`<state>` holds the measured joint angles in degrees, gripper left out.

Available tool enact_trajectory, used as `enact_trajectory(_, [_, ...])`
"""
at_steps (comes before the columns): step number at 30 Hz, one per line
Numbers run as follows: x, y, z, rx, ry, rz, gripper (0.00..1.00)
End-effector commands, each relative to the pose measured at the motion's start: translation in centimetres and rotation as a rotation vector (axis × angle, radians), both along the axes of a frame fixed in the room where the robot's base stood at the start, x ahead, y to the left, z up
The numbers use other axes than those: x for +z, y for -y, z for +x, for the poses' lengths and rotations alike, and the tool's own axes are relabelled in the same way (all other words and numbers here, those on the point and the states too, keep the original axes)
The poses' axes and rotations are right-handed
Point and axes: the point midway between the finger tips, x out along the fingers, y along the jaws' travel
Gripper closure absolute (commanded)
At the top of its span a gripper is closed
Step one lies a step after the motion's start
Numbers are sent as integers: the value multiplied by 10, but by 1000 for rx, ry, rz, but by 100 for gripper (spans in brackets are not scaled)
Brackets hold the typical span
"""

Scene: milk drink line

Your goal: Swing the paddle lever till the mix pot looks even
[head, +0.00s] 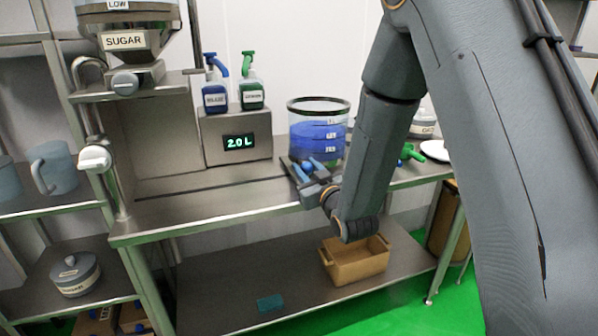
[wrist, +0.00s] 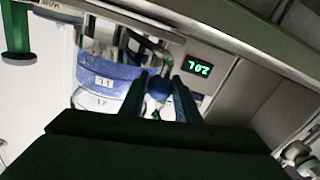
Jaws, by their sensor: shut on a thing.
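The mix pot (head: 318,135) is a clear round vessel with a dark rim, standing on the steel counter and holding blue contents behind white level labels. It also shows in the wrist view (wrist: 105,72), upside down. The blue looks lighter and darker in places; I cannot tell whether it is even. My gripper (head: 309,167) is at the pot's front, low beside its wall. In the wrist view its fingers (wrist: 159,92) are shut on the round blue knob of the paddle lever (wrist: 159,86). The lever's shaft is mostly hidden.
A steel box with a "2.0 L" display (head: 239,142) stands left of the pot, with blue (head: 215,96) and green (head: 252,94) bottles on it. A sugar hopper (head: 125,40) is at left. A green-handled thing (head: 412,154) lies right. A tan crate (head: 355,262) sits below.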

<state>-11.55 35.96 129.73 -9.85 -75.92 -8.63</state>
Motion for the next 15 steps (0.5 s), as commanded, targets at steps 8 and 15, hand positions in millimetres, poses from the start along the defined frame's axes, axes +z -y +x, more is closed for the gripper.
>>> enact_trajectory(8, [0, 7, 3, -37, -1, 0, 100])
enact_trajectory(15, [0, 6, 3, -37, -1, 0, 100])
